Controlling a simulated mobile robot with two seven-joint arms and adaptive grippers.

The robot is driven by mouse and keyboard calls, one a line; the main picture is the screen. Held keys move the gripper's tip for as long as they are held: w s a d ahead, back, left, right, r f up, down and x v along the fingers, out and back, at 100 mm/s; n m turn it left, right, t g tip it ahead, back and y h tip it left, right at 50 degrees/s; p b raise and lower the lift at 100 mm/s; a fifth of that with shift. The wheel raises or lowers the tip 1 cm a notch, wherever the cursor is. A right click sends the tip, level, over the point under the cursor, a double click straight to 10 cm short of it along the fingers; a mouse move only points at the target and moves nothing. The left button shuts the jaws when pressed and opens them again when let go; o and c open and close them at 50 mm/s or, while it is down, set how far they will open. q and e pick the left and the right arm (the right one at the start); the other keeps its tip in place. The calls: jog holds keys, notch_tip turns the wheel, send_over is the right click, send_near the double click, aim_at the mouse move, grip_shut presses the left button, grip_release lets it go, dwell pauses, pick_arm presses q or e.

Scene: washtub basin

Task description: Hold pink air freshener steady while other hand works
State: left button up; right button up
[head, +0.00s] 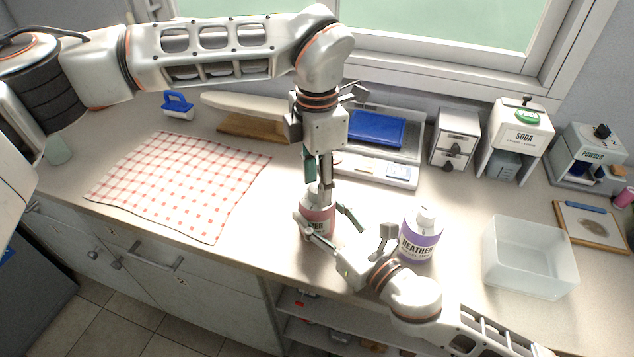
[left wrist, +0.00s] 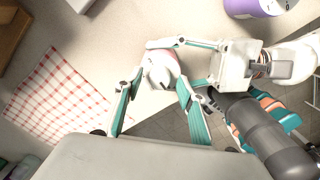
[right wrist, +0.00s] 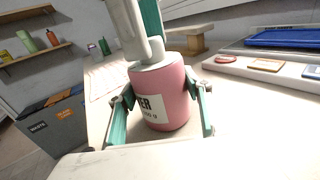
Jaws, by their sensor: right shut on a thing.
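The pink air freshener (head: 318,218) is a pink bottle with a pale top and white label, standing upright near the counter's front edge. My right gripper (head: 321,212) is shut on it, its fingers on either side of the body, as the right wrist view of the bottle (right wrist: 172,92) shows. My left gripper (head: 318,182) points down from above at the bottle's top. In the left wrist view its fingers (left wrist: 160,82) are spread apart around the top (left wrist: 160,68). Whether they touch it, I cannot tell.
A white bottle with a purple HEATHER label (head: 418,240) stands close beside my right gripper. A clear bin (head: 530,280) is at the right. A checked cloth (head: 180,185) lies left. A scale (head: 385,172) and dispensers (head: 515,135) line the back.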

pick_arm(q)
jog(key=shift+f, duration=0.3)
jog(key=c, duration=1.1)
